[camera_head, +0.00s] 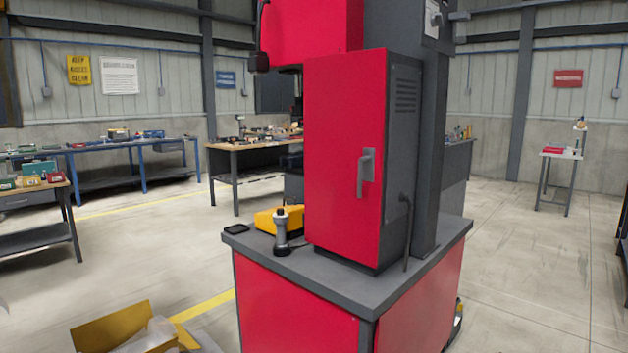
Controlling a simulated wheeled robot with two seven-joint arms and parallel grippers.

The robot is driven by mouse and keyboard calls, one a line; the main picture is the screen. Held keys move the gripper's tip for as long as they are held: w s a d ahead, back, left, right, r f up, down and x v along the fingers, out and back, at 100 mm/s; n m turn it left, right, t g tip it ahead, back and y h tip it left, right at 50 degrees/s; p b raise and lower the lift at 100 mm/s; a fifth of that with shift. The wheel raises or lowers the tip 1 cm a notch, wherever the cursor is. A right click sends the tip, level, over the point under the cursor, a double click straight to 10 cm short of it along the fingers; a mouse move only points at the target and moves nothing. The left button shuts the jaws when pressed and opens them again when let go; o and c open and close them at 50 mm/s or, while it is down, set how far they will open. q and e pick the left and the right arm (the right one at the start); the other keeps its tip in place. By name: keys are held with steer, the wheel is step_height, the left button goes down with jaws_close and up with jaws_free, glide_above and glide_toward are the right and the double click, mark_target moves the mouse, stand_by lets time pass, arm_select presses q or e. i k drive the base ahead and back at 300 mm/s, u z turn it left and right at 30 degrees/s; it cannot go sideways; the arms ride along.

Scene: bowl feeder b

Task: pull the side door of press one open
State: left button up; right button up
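The press (310,25) is a tall red and dark grey machine in the middle of the head view. Its red side door (335,130) faces me and looks shut flush with the dark vented cabinet (402,150) behind it. A grey lever handle (364,170) sits on the right part of the door at mid height. Neither of my grippers shows in this view, and nothing touches the door or handle.
The press stands on a red base with a grey top (350,285). On this top, left of the door, are a grey knobbed post (281,232) and a yellow device (277,218). An open cardboard box (110,330) lies on the floor at lower left.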

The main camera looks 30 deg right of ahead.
mark_target(344, 108)
steer(key=u, duration=0.2)
steer(key=i, duration=0.85)
steer(key=z, duration=0.15)
